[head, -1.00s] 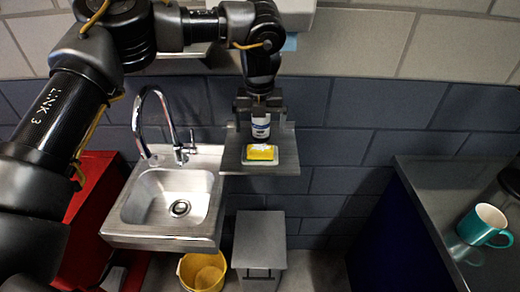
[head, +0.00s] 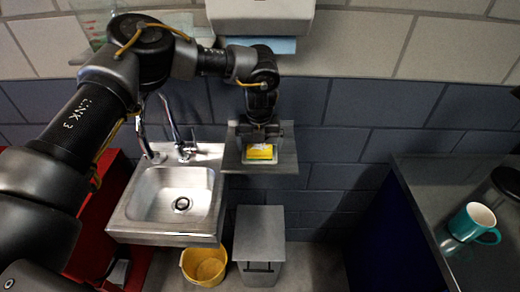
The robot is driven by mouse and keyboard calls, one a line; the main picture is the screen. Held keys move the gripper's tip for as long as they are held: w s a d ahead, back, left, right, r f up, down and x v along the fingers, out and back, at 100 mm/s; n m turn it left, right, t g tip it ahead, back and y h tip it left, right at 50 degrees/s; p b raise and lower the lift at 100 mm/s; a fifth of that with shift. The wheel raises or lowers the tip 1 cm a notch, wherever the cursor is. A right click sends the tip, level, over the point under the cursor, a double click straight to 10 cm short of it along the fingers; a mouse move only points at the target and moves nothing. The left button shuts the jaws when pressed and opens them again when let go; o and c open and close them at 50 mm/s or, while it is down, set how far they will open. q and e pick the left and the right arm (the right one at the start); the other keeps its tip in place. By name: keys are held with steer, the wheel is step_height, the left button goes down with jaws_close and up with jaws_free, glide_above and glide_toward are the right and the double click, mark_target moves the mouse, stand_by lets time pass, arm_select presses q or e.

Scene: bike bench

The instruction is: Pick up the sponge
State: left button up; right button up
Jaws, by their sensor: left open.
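The sponge (head: 260,153) is yellow with a pale mark on top. It sits on a light dish on the metal wall shelf (head: 284,157), right of the sink. My left gripper (head: 260,143) reaches down from above and is right at the sponge, over its far part in the picture. Its jaws are apart, and I cannot tell whether they touch the sponge. The bottle on the shelf is hidden behind the gripper. My right gripper is out of view.
A steel sink (head: 166,196) with a curved faucet (head: 178,140) is left of the shelf. A yellow bucket (head: 204,265) and grey bin (head: 259,240) stand below. A white dispenser (head: 262,16) hangs above. A teal mug (head: 473,222) stands on the dark counter at the right.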

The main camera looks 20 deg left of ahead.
arm_select(q)
steer(key=shift+c, duration=0.2)
steer(key=c, duration=1)
